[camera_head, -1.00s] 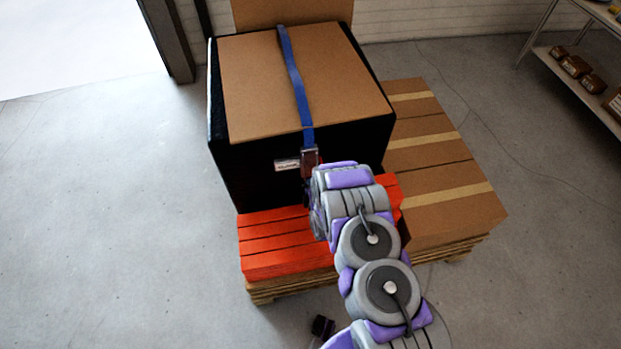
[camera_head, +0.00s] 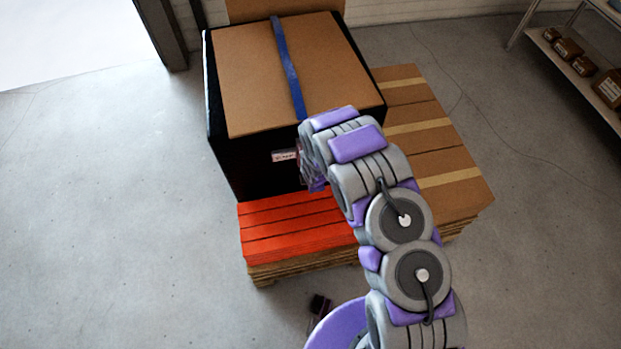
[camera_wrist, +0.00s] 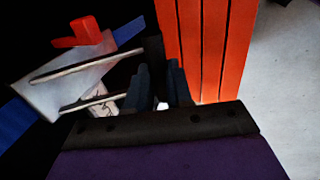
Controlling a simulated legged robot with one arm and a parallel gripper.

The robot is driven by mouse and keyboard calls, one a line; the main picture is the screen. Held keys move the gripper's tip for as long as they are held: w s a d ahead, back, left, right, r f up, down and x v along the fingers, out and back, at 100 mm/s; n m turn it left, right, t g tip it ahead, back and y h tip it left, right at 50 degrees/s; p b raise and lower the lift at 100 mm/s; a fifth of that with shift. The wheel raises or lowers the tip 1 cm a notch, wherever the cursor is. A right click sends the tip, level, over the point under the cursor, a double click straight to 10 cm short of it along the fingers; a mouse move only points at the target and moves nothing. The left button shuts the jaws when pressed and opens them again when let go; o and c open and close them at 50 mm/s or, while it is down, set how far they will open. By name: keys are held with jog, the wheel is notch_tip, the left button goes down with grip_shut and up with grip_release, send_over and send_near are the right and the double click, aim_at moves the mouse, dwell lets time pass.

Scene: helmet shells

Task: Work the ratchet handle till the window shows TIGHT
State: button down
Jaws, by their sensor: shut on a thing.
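The ratchet (camera_wrist: 75,80) shows in the wrist view as a pale metal body with two grey bars and a red tab (camera_wrist: 86,31). The blue strap (camera_head: 288,68) runs over the black crate's (camera_head: 245,165) cardboard top and down its front. A small white label (camera_head: 285,155) is on the crate's front; its writing is too small to read. My gripper (camera_wrist: 160,85) is at the ratchet, its dark fingers close together and shut on the ratchet handle. The gripped part is mostly hidden between the fingers. My arm hides the ratchet in the head view.
Red slats (camera_head: 290,228) lie on the pallet (camera_head: 300,264) below the crate's front. Taped cardboard boxes (camera_head: 410,130) stand to the right. A shelf (camera_head: 575,75) with small boxes is at the far right. Floor to the left is clear.

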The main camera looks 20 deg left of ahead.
jog(key=shift+s+d+r+p, duration=0.15)
jog(key=shift+s+r+p, duration=0.05)
jog(key=shift+r+p, duration=0.5)
jog(key=shift+r, duration=0.1)
jog(key=c, duration=1.3)
grip_release()
jog(key=shift+r, duration=0.1)
jog(key=p+v, duration=0.1)
jog(key=v, duration=1.6)
jog(key=shift+o, duration=0.5)
jog(key=shift+s+d, duration=0.1)
